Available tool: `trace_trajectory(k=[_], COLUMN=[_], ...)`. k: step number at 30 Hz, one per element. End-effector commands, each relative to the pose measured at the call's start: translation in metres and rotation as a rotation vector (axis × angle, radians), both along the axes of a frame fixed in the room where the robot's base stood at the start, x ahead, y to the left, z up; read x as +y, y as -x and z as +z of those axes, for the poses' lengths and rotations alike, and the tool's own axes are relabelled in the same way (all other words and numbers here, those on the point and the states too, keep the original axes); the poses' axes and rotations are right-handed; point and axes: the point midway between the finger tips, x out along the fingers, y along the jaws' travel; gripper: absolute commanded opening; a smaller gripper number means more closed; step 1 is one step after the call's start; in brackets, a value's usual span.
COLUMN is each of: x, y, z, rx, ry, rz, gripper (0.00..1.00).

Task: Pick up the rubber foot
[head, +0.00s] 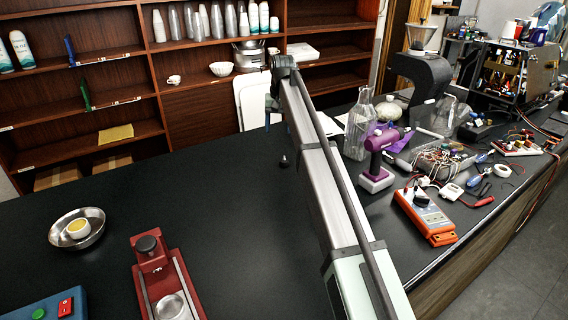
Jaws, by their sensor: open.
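A small black knob-shaped piece, which looks like the rubber foot (284,161), stands on the dark tabletop just left of my arm. My gripper (269,118) hangs from the far end of my arm, beyond the small black piece in the picture. It is small and partly hidden by the arm, so its fingertips do not show clearly. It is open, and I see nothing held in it.
A purple drill (378,160), glass bottle (359,125) and orange meter (426,216) stand right of my arm. The table's middle left is clear.

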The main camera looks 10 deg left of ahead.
Motion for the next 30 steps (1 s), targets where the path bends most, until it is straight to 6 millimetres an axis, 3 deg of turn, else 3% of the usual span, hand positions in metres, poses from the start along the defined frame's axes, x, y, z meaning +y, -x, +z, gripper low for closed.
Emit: trace_trajectory(k=[3, 10, 20, 30], x=[-0.036, -0.081, -0.069, -0.057], y=[-0.016, -0.033, -0.025, -0.013], z=[-0.001, -0.001, 0.001, 0.005], rx=[0.018, 0.077, 0.196, 0.361], ry=[-0.019, -0.076, -0.143, -0.159], rz=[-0.079, -0.294, -0.635, -1.166], gripper=[0.65, 0.65, 0.65, 0.65])
